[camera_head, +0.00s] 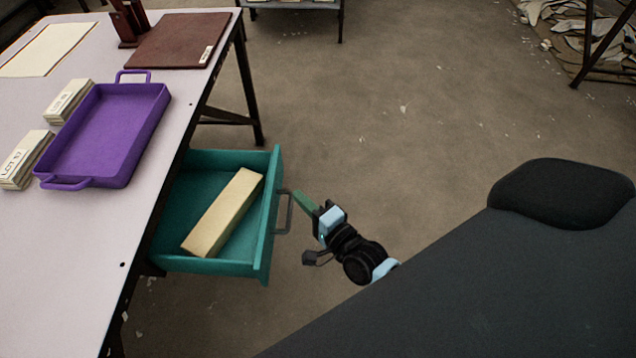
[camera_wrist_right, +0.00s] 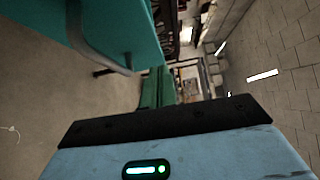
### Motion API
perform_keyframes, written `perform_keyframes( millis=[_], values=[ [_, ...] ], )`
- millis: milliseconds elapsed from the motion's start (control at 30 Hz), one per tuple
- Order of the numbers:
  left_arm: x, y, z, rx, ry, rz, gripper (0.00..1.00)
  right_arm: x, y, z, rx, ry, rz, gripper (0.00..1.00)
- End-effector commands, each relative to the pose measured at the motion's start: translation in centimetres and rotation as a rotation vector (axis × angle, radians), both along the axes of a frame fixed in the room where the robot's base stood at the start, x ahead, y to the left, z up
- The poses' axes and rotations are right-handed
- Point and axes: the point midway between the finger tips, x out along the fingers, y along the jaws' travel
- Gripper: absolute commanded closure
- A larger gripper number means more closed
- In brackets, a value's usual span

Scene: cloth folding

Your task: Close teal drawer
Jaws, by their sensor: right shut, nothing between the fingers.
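The teal drawer (camera_head: 262,225) stands pulled out from under the table's right side in the head view. A long pale block (camera_head: 222,212) lies inside it. The drawer's dark handle (camera_head: 287,210) is on its right-hand front face. My right gripper (camera_head: 301,198) is shut and empty, its green fingers beside the handle; whether they touch it I cannot tell. In the right wrist view the green fingers (camera_wrist_right: 158,88) are together, with the teal drawer front (camera_wrist_right: 100,35) and its handle (camera_wrist_right: 78,38) at upper left. My left gripper is not in view.
The white table (camera_head: 60,260) carries a purple tray (camera_head: 105,140), two labelled stacks (camera_head: 22,160) and a brown board (camera_head: 180,40). A black table leg (camera_head: 247,85) stands behind the drawer.

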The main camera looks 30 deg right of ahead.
Motion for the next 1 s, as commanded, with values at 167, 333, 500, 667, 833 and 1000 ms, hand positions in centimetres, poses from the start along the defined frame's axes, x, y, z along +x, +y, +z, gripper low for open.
perform_keyframes(
  millis=[167, 333, 500, 667, 833, 1000],
  values=[
    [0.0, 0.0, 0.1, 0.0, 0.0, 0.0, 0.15, 1.7, 2.1, 0.1, 0.002, -0.001, 0.0, 1.0],
    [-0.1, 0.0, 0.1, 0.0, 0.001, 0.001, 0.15, 2.4, 3.1, 0.0, 0.001, -0.001, 0.0, 1.0],
    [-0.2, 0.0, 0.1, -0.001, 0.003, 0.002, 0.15, 2.6, 3.4, 0.0, 0.0, 0.001, 0.0, 1.0],
    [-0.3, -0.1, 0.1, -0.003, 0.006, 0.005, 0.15, 2.5, 3.4, 0.0, -0.001, 0.001, 0.0, 1.0],
    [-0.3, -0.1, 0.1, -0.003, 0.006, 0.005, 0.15, 2.6, 3.4, 0.0, 0.0, 0.0, 0.0, 1.0],
    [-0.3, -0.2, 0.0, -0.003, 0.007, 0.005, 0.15, 2.8, 3.8, 0.0, 0.001, 0.0, 0.0, 1.0]
  ],
)
